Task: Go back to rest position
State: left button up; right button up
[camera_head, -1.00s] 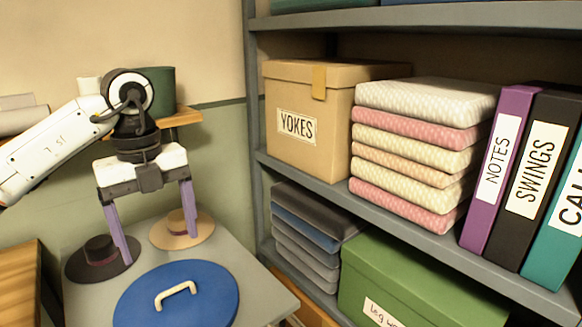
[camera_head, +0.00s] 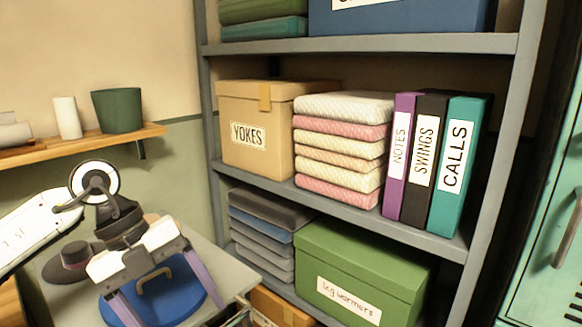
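My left gripper (camera_head: 172,302) comes in from the lower left, above the small grey table (camera_head: 232,272). Its two purple fingers are spread wide apart with nothing seen between them, so it is open. Behind and below it lies a round blue lid (camera_head: 190,290) with a light handle, partly hidden by the gripper. A dark hat (camera_head: 74,258) lies on the table to the left of the gripper, apart from it. My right gripper does not show.
A grey shelf unit (camera_head: 375,218) holds a YOKES box (camera_head: 250,112), folded cloths (camera_head: 340,150), binders (camera_head: 455,165) and a green leg warmers box (camera_head: 365,255). A wooden wall shelf (camera_head: 60,148) bears a green pot (camera_head: 117,110). A teal locker (camera_head: 550,230) stands at right.

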pick_arm(q)
jog(key=s+d+f+m+g+h, duration=0.1)
jog(key=s+d+h, duration=0.25)
jog(key=d, duration=0.45)
jog(key=s+d+m+g+h, duration=0.1)
jog(key=s+d+h, duration=0.1)
jog(key=d+h, duration=0.35)
jog(key=d+r+n+t+h, duration=0.4)
jog(key=d+n+t+h, duration=0.1)
jog(key=d+h, duration=0.2)
jog(key=w+a+f+n+t+y, duration=0.3)
jog(key=a+f+n+t+y, duration=0.35)
jog(key=f+n, duration=0.3)
jog(key=w+a+f+n+t+y, duration=0.2)
jog(key=a+f+n+t+y, duration=0.5)
jog(key=n, duration=0.4)
jog(key=s+a+f+n+g+y, duration=0.2)
jog(key=s+f+g, duration=0.1)
jog(key=s+f, duration=0.5)
jog(key=s+a+f+n+g+y+p, duration=0.1)
jog(key=s+a+f+n+g+y, duration=0.1)
jog(key=s+f, duration=0.7)
notch_tip(320, 180, down, 3)
jog(key=shift+s+a+r+g+y, duration=0.1)
jog(key=shift+s+a+g+y, duration=0.2)
jog(key=shift+a+g, duration=0.5)
